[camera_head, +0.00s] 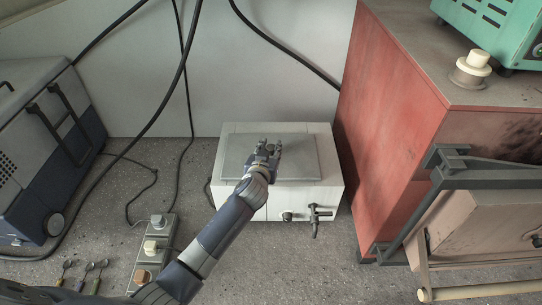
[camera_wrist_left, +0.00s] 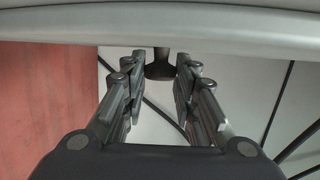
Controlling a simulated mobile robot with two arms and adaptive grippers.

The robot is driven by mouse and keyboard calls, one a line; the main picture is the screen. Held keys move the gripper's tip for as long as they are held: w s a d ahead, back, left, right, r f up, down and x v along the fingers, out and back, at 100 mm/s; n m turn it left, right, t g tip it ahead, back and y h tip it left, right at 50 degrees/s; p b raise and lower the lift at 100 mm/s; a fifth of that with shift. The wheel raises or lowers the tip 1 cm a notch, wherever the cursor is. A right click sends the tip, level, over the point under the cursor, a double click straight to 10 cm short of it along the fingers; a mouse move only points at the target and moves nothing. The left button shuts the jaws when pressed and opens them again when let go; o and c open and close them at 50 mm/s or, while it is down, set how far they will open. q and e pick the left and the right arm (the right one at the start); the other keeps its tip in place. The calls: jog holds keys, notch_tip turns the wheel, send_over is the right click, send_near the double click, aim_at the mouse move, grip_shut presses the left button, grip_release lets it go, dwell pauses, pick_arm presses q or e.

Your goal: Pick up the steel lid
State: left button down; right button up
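The steel lid (camera_head: 304,160) is a flat grey plate lying on top of a white box-shaped bath (camera_head: 310,198) in the middle of the head view. My left gripper (camera_head: 269,150) is over the lid, with my arm reaching in from the lower left. In the left wrist view the lid's edge (camera_wrist_left: 230,24) runs across the top, with a dark knob (camera_wrist_left: 158,69) on it. The fingers of my left gripper (camera_wrist_left: 154,88) are open, one on each side of the knob, with visible gaps. In the head view the gripper hides the knob. My right gripper is not in view.
A tap (camera_head: 315,215) sticks out from the bath's front. A red cabinet (camera_head: 390,120) stands close on the right. A blue-grey case (camera_head: 45,150) is at the left, and a power strip (camera_head: 152,250) lies in front of it. Black cables hang behind.

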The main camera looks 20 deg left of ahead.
pick_arm(q)
jog(key=shift+r, duration=0.1)
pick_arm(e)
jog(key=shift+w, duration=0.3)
